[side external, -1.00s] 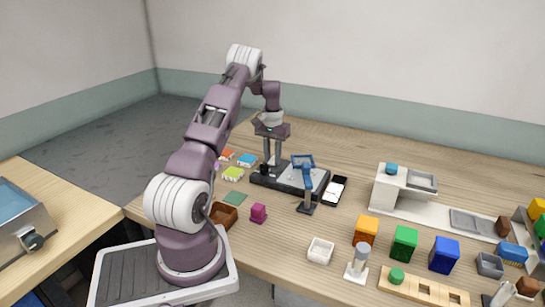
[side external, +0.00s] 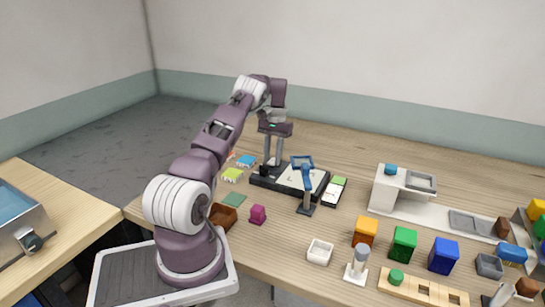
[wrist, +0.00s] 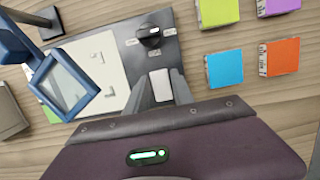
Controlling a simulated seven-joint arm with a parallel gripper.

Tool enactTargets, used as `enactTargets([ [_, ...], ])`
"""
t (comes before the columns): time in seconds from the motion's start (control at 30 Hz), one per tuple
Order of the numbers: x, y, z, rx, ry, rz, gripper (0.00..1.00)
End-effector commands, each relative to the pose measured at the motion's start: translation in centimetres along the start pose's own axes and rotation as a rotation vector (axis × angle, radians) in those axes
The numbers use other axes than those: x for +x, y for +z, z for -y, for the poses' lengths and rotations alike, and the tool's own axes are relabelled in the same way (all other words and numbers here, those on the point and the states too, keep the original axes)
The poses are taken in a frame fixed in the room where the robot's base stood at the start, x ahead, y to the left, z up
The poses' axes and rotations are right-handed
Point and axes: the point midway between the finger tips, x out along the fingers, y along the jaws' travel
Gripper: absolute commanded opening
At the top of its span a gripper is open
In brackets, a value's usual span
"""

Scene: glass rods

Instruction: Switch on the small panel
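A black-framed board (side external: 262,181) with a pale top lies mid-table; in the wrist view it has a black rotary knob (wrist: 149,36) with small white labels. A light grey rocker-like part (wrist: 161,85) shows below the knob. My gripper (side external: 272,163) points down over the left end of the board. In the wrist view its two dark fingers (wrist: 160,74) stand apart on either side of the grey part, with nothing seen held; contact cannot be told. A small flat panel (side external: 335,192) lies right of the board, with a green area at its top end.
A blue-framed magnifier on a stand (side external: 306,185) leans over the board. Small coloured boxes, including a blue one (wrist: 225,69) and an orange one (wrist: 279,57), lie beside the board.

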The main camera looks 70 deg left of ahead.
Motion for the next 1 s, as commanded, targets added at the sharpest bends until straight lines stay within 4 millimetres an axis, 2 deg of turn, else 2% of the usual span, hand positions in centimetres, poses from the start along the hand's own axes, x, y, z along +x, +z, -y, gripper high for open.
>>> enactTargets([
  [0.03,0.0,0.0,0.0,0.000,0.000,0.000,0.41],
  [0.07,0.0,0.0,0.0,0.000,0.000,0.000,0.47],
  [0.43,-0.4,0.1,0.0,0.000,0.001,0.000,0.47],
  [0.57,-2.4,0.5,0.0,0.000,0.001,-0.002,0.47],
  [0.8,-7.9,1.7,0.1,-0.001,-0.001,-0.004,0.47],
  [1.0,-9.5,2.1,0.1,-0.001,0.000,-0.001,0.47],
])
